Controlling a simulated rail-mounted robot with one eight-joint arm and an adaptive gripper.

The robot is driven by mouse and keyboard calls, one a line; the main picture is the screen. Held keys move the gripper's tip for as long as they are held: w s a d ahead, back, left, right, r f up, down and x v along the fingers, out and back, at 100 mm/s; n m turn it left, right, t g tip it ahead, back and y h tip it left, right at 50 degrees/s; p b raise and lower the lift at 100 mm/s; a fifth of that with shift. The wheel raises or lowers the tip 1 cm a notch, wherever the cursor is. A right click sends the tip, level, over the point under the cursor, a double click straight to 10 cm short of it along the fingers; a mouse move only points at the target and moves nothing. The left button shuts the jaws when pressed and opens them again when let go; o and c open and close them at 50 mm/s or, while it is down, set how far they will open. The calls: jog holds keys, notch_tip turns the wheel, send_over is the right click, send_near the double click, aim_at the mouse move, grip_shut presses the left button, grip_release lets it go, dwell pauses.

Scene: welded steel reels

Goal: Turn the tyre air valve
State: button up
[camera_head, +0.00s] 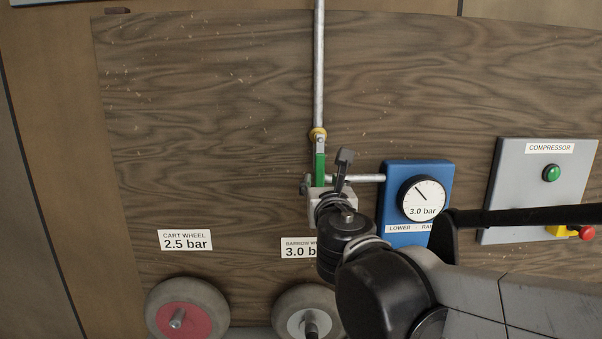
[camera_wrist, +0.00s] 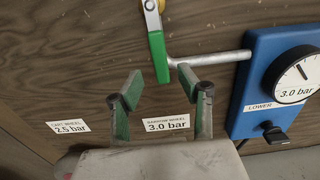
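The tyre air valve has a brass-coloured body (camera_head: 318,133) at the lower end of a vertical steel pipe, with a green lever (camera_head: 320,167) hanging straight down from it. In the wrist view the green lever (camera_wrist: 158,56) points down, its lower end between and beyond my fingertips. My gripper (camera_wrist: 160,86) is open, with a visible gap on each side of the lever; I cannot tell whether the lever is within finger depth. In the head view my gripper (camera_head: 327,176) is at the lever's lower end and partly hides it.
A blue gauge box (camera_head: 389,185) with a dial and a short side pipe stands just right of the lever. A grey compressor panel (camera_head: 517,192) is farther right. Wheel labels (camera_head: 185,241) and two wheels (camera_head: 187,306) are below. The wood board left of the pipe is clear.

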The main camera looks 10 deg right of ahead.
aim_at(320, 174)
jog(key=shift+w+d, duration=0.2)
jog(key=shift+w, duration=0.85)
jog(key=shift+w+d, duration=0.15)
jog(key=shift+w, duration=0.85)
jog(key=shift+w+d, duration=0.2)
jog(key=shift+w, duration=0.85)
grip_shut()
